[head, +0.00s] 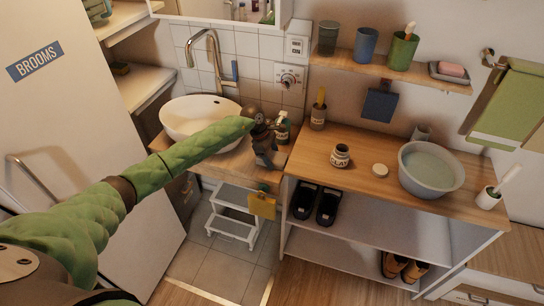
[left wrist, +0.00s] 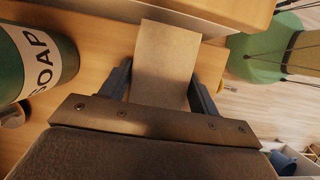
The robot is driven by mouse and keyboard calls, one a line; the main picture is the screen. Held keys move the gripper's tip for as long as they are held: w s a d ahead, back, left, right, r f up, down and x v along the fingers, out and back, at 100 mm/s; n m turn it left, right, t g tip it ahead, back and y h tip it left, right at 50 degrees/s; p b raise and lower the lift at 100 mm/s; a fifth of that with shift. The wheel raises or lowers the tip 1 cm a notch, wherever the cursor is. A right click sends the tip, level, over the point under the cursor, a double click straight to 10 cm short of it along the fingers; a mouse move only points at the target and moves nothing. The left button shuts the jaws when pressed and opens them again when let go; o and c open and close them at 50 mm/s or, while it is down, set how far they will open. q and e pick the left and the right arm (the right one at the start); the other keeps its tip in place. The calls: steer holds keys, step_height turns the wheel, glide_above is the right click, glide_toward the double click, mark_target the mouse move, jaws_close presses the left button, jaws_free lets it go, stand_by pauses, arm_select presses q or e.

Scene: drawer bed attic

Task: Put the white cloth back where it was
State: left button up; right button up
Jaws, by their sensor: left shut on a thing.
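My left gripper (head: 266,152) reaches over the wooden counter to the right of the white basin. In the left wrist view its two dark fingers (left wrist: 160,85) are shut on a flat, pale tan-looking sheet (left wrist: 166,55), which I take to be the white cloth in warm light. The cloth sticks out past the fingertips, above or against the wood. In the head view the gripper hides most of it. The soap bottle (head: 283,128) stands right behind the gripper; its label also shows in the left wrist view (left wrist: 38,62). My right gripper is not in view.
The white basin (head: 190,115) and tap (head: 213,55) are to the left. A yellow cloth (head: 262,206) hangs below the counter's front, by a white step stool (head: 233,215). A jar (head: 340,156) and a grey washbowl (head: 430,170) stand on the right-hand shelf top.

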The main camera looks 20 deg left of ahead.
arm_select(q)
steer(key=shift+f, duration=0.1)
arm_select(e)
steer(key=shift+w+r, duration=0.1)
steer(key=shift+r, duration=0.15)
arm_select(q)
steer(key=o, duration=0.7)
arm_select(e)
steer(key=shift+a+r, duration=0.1)
steer(key=shift+s, duration=0.25)
arm_select(q)
steer(key=shift+r, duration=0.25)
steer(key=shift+a+r, duration=0.2)
steer(key=shift+r, duration=0.05)
steer(key=b+v, duration=0.3)
steer(key=v, duration=0.6)
steer(key=shift+a+r+b, duration=0.1)
steer(key=shift+r+b, duration=0.25)
steer(key=shift+r, duration=0.05)
steer(key=shift+a+r, duration=0.25)
steer(key=shift+r, duration=0.35)
arm_select(e)
steer(key=w+a+r, duration=0.2)
steer(key=w+r, duration=0.1)
steer(key=r, duration=0.9)
steer(key=shift+a, duration=0.15)
